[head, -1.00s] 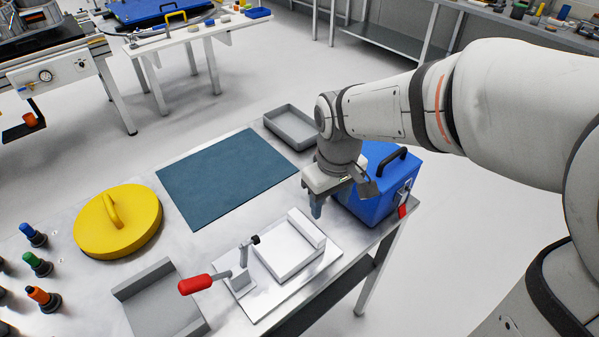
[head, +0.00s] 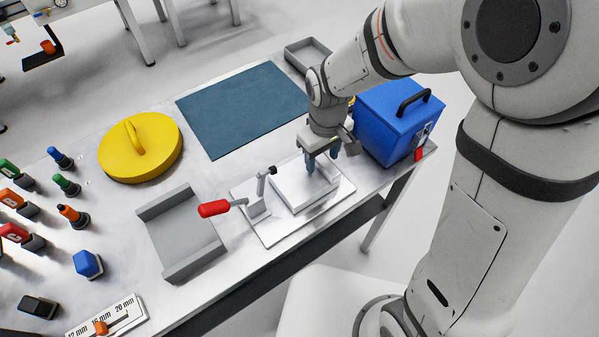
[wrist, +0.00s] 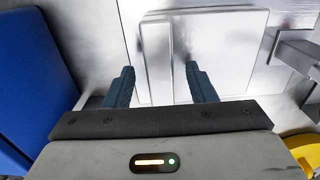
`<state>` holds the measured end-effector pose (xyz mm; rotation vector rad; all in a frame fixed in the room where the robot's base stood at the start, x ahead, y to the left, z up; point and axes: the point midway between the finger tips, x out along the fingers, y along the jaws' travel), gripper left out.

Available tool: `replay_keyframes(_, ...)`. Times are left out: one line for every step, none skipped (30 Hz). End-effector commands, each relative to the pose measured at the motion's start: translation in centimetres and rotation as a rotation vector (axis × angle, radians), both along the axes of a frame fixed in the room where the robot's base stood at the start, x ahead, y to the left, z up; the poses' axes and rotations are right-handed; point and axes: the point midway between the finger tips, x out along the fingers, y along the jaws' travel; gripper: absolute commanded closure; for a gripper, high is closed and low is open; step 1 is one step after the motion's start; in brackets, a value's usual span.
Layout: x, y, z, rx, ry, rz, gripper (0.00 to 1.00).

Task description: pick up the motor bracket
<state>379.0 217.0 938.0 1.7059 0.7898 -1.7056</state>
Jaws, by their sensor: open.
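The motor bracket, which I take to be the pale L-shaped part (head: 298,190), lies on a white fixture plate (head: 268,236). Its low upright flange is along the side by my gripper. My gripper (head: 322,160) is open and empty, pointing down over that flange side. In the wrist view, the bracket (wrist: 217,50) fills the upper middle, and its flange strip lies in line with the gap between the fingertips (wrist: 161,80). I cannot tell how much height separates fingers and flange.
A toggle clamp with a red handle (head: 213,208) stands beside the bracket. A blue box (head: 385,130) is close right of my gripper. A grey U-shaped holder (head: 178,238), yellow lid (head: 140,148) and grey tray (head: 306,54) stand around. The blue-green mat (head: 240,110) is bare.

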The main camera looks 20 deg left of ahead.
Motion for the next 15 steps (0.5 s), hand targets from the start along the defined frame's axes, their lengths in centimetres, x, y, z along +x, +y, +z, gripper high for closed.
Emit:
replay_keyframes(0.01,-0.01,0.02,0.000,0.000,0.000,0.49)
replay_keyframes(0.01,-0.02,0.02,0.000,0.000,0.000,0.49)
replay_keyframes(0.01,-0.02,0.03,0.000,0.000,-0.001,0.51)
replay_keyframes(0.02,-0.03,0.03,0.000,0.000,-0.001,0.53)
replay_keyframes(0.02,-0.03,0.04,0.000,0.000,-0.001,0.56)
replay_keyframes(0.02,-0.03,0.04,0.000,0.000,-0.001,0.59)
replay_keyframes(0.02,-0.03,0.05,0.000,0.000,-0.001,0.61)
replay_keyframes(0.02,-0.03,0.05,0.000,0.000,-0.001,0.64)
replay_keyframes(0.02,-0.03,0.05,0.000,0.000,-0.001,0.67)
replay_keyframes(0.02,-0.04,0.05,0.000,0.000,-0.001,0.70)
replay_keyframes(0.03,-0.05,0.06,0.000,0.000,-0.001,0.72)
replay_keyframes(0.03,-0.05,0.06,0.000,0.000,-0.001,0.75)
replay_keyframes(0.03,-0.05,0.06,0.000,0.000,-0.001,0.78)
replay_keyframes(0.03,-0.05,0.06,0.000,0.000,-0.001,0.80)
replay_keyframes(0.03,-0.05,0.06,0.000,0.000,-0.001,0.83)
